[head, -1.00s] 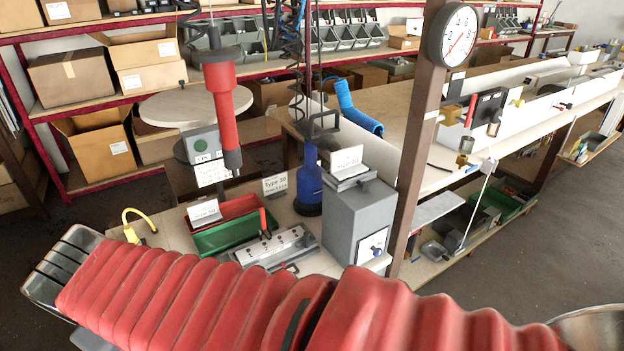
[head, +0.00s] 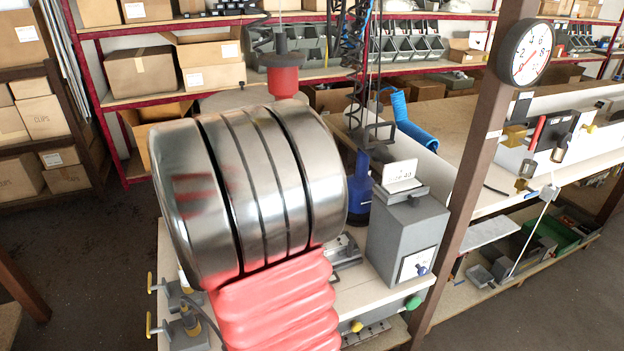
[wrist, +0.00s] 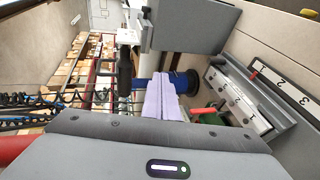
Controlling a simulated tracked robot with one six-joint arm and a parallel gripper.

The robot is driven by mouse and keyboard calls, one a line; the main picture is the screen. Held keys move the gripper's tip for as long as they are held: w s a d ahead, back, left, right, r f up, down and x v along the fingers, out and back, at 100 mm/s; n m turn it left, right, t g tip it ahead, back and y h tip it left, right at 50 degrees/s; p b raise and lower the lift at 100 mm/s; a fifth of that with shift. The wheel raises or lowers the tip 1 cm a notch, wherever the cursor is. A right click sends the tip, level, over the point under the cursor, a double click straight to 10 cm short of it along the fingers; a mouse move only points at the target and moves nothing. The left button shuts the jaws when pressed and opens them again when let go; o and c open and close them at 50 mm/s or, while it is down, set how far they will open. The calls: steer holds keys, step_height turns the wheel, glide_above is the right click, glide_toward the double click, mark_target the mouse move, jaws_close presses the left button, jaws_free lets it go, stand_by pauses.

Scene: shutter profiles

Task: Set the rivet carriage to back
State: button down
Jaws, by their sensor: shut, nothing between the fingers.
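In the wrist view my gripper (wrist: 160,82) shows as two pale purple fingers closed together, with nothing between them. To their right is a grey slide unit (wrist: 238,98) with a numbered pale plate. A red lever (wrist: 204,111) stands at its near left end, apart from the fingers. I take this unit for the rivet carriage's, but cannot tell for sure which part is the carriage. In the head view my arm hides most of this unit, and only a grey end (head: 345,248) shows. My gripper is hidden there.
A numbered strip (wrist: 285,92) with a small red pointer lies beyond the unit. A grey box (head: 408,230) with a sign and a blue bottle-shaped thing (head: 357,190) stand close by. A brown post (head: 480,165) with a round gauge (head: 528,53) rises at the right.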

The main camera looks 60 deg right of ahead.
steer(key=d+f+n+h, duration=0.1)
steer(key=d+h, duration=0.2)
steer(key=d, duration=0.6)
steer(key=shift+d+f, duration=0.25)
steer(key=shift+d, duration=0.1)
steer(key=shift+s+d, duration=0.1)
steer(key=s+d, duration=0.6)
steer(key=shift+s+d, duration=0.2)
steer(key=shift+s, duration=0.15)
steer(key=shift+a, duration=0.2)
stand_by(0.3)
